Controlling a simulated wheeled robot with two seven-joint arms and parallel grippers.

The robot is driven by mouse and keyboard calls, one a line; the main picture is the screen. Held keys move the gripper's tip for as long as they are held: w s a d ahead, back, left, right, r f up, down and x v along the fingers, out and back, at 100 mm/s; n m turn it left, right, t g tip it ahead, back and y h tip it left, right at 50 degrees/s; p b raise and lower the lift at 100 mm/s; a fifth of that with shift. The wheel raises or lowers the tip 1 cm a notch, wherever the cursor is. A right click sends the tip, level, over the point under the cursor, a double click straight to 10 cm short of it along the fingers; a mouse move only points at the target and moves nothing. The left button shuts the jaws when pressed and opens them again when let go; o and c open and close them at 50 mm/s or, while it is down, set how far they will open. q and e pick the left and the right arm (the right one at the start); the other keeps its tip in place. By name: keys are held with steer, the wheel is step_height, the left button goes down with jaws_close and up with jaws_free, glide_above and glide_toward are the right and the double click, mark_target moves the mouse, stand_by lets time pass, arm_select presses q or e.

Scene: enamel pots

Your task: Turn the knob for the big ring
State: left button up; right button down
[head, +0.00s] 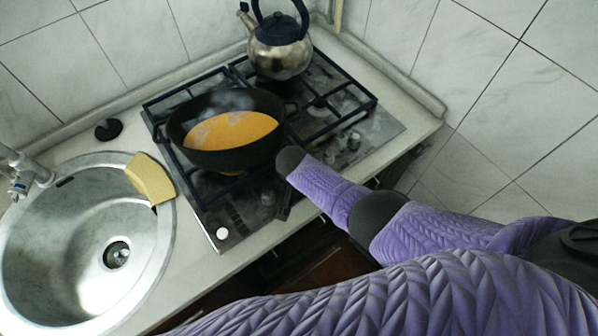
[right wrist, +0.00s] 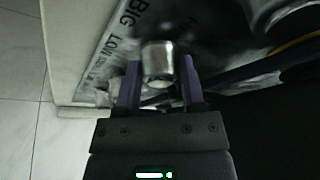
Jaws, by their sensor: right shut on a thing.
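A silver knob (right wrist: 157,60) sits between the two purple fingers of my right gripper (right wrist: 160,82) in the right wrist view, and the gripper is shut on it. The words BIG and LOW are printed on the panel (right wrist: 112,50) beside the knob. In the head view my right arm reaches in from the right over the front of the gas hob (head: 218,190). My left gripper is not in view.
A metal kettle (head: 280,58) stands on the back of the hob. A round sink (head: 80,245) with a yellow sponge (head: 150,178) is at the left. A black round object (head: 108,129) lies behind the sink. Tiled walls close off the back and right.

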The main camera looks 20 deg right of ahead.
steer(key=shift+c, duration=0.9)
jaws_free()
steer(key=p+v, duration=0.7)
steer(key=v, duration=0.3)
